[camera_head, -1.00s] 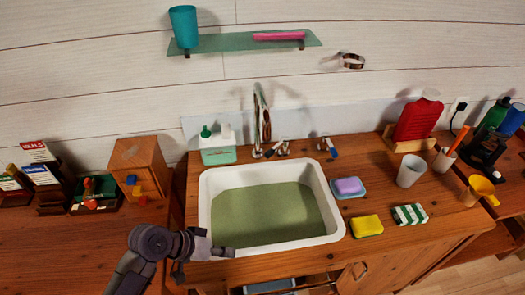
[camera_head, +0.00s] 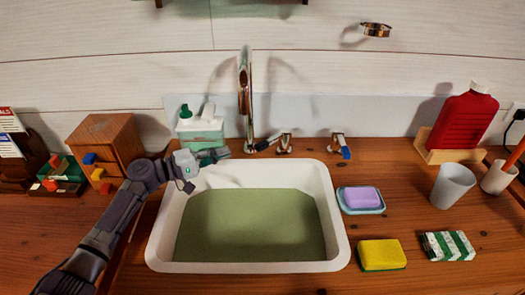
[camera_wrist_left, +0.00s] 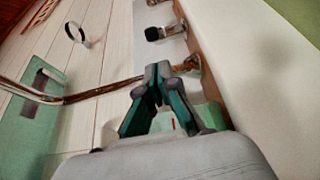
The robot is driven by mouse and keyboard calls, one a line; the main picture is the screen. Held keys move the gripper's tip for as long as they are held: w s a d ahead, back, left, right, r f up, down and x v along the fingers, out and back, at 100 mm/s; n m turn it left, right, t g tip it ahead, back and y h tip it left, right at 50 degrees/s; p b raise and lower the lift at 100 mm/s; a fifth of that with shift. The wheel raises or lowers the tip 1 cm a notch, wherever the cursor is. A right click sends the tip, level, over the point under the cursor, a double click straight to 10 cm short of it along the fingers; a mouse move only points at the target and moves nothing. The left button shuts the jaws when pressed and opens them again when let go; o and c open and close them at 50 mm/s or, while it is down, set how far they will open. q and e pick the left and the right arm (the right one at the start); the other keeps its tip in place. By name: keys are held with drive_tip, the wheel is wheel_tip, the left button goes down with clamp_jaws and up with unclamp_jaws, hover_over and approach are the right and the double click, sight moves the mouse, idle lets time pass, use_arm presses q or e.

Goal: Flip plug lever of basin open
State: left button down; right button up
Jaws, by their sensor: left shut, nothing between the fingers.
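The white basin (camera_head: 334,215) is set into a wooden counter and has a green area inside. A curved metal faucet (camera_head: 246,95) rises behind it. Just right of the faucet's base is a small metal lever fitting (camera_head: 285,143), and further right a tap with a blue-tipped handle (camera_head: 341,147). I cannot tell for sure which one is the plug lever. My left gripper (camera_head: 222,154) is shut and empty above the basin's back left rim, left of the faucet base. In the left wrist view its fingertips (camera_wrist_left: 156,72) point towards the faucet base (camera_wrist_left: 192,64), with a dark-knobbed lever (camera_wrist_left: 154,34) beyond. My right gripper is out of view.
A pale green bottle holder (camera_head: 200,132) stands close behind my left gripper. A small wooden cabinet (camera_head: 105,145) is at the left. A soap dish (camera_head: 360,200), yellow sponge (camera_head: 382,254) and cup (camera_head: 452,186) stand to the right. Space above the basin is open.

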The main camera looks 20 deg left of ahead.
sight(275, 140)
use_arm(q)
drive_tip(key=p+x, duration=0.2)
drive_tip(key=x, duration=0.8)
drive_tip(key=shift+r, duration=0.1)
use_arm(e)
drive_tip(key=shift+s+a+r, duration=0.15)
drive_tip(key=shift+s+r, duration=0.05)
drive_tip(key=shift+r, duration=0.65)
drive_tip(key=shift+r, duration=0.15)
